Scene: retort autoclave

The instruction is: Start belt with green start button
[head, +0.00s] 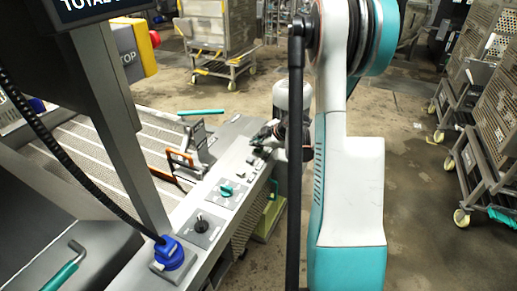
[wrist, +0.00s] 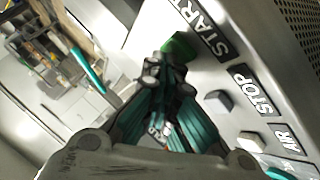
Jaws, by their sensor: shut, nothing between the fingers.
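The green start button (wrist: 179,46) sits beside the START label (wrist: 203,27) on the grey control panel, in the wrist view. My gripper (wrist: 168,75) is shut and empty, its dark fingertips right at the near edge of the button. I cannot tell whether they touch it. In the head view my gripper (head: 264,135) is at the far end of the panel (head: 228,170), and the green button cannot be made out there. The perforated belt (head: 90,150) lies left of the panel.
A grey button (wrist: 218,102) by the STOP label (wrist: 255,90) and another grey button (wrist: 250,141) are close to my fingers. A teal knob (head: 226,190) and a blue fitting (head: 169,252) are nearer on the panel. Wheeled racks (head: 492,130) stand at right.

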